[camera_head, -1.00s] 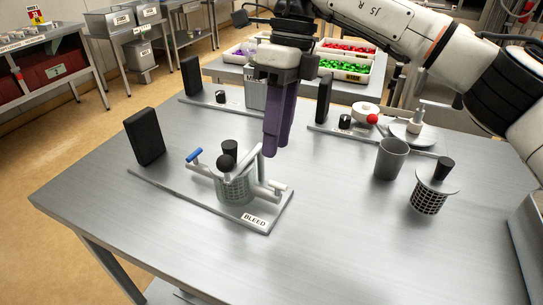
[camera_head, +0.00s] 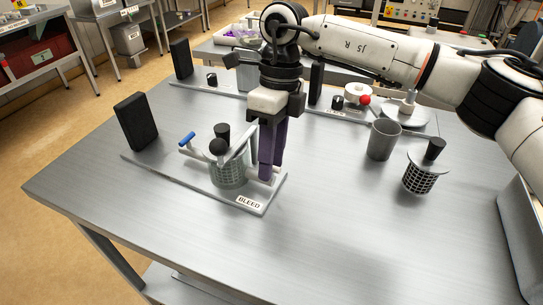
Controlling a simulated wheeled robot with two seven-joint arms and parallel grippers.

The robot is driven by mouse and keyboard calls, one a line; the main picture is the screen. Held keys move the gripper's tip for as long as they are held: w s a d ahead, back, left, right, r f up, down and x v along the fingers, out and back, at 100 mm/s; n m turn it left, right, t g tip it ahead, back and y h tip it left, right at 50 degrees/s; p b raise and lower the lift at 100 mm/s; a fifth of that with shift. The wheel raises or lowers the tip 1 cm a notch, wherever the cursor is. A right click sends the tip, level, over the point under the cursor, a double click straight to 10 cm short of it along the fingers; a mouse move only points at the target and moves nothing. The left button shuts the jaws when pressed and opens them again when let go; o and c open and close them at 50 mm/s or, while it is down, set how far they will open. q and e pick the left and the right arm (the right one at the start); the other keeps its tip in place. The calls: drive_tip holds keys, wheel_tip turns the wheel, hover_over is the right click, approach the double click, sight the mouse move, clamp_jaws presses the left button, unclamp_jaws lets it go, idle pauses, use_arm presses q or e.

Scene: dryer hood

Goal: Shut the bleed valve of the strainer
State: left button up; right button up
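The strainer (camera_head: 229,175) is a grey mesh basket body on a flat metal plate, with black knobs on top and a blue-tipped handle (camera_head: 187,138) on its left. A light grey lever (camera_head: 251,142) rises at its right side, above a short pipe stub near the BLEED label (camera_head: 251,202). My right gripper (camera_head: 270,178) points down with its purple fingers at this right side, next to the lever and over the stub. The fingers partly hide the stub and valve. The gap between them is unclear, and so is any contact. My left gripper is not in view.
A black upright block (camera_head: 136,122) stands at the plate's left end. A grey cup (camera_head: 382,140) and a mesh basket with a disc lid (camera_head: 419,178) stand to the right. Similar plates with fittings lie behind. The table's front (camera_head: 330,250) is clear.

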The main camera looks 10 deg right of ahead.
drive_tip(key=c, duration=0.6)
clamp_jaws()
